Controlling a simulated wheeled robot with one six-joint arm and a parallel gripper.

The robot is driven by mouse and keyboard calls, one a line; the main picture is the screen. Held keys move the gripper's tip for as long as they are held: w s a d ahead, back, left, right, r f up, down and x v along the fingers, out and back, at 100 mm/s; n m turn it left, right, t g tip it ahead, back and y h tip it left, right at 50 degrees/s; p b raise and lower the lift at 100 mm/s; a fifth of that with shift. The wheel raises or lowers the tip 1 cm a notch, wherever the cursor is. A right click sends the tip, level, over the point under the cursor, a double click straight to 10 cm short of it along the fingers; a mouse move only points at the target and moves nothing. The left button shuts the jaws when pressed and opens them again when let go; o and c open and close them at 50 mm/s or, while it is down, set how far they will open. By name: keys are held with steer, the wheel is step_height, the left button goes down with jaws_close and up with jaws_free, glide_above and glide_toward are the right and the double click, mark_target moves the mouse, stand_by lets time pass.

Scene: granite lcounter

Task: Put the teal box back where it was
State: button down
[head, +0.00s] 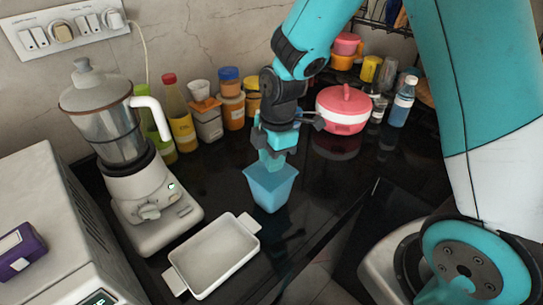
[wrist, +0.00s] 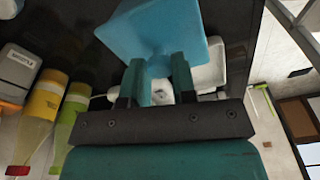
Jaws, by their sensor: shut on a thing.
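The teal box (head: 271,190), light blue and tapered with a wider open top, is upright below my gripper (head: 272,158) in the head view. My gripper points down and its fingers are shut on the box's upper edge. In the wrist view the box (wrist: 160,30) fills the top middle, with its near edge between the two dark teal fingers (wrist: 157,80). I cannot tell whether its base touches the black counter. Its far side and inside are mostly hidden.
A white baking dish (head: 213,256) lies front left of the box on the dark counter (head: 310,225). A mixer grinder (head: 150,190) stands left. Bottles and jars (head: 231,100) line the wall. A pink-lidded pot (head: 342,112) is behind right. A purple box (head: 18,250) sits on a grey appliance.

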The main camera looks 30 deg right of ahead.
steer(key=shift+f, duration=0.15)
steer(key=c, duration=0.9)
jaws_free()
step_height(320, 180, up, 12)
steer(key=d, duration=0.1)
steer(key=s+a+r+m+y, duration=0.1)
steer(key=s+a+m, duration=0.1)
steer(key=s+m, duration=0.2)
steer(key=s+a+r+m+y, duration=0.1)
steer(key=s+a+r+m, duration=0.1)
steer(key=s, duration=0.6)
steer(key=s+a+r+m, duration=0.1)
steer(key=s+a+m, duration=0.2)
steer(key=s+m, duration=0.2)
steer(key=shift+s+a+r+m+y+b, duration=0.1)
steer(key=shift+s+a+m+y+b, duration=0.1)
steer(key=shift+s, duration=0.3)
steer(key=shift+s+a+r+m+y+b, duration=0.1)
steer(key=shift+s+y+b, duration=0.1)
steer(key=shift+s, duration=0.25)
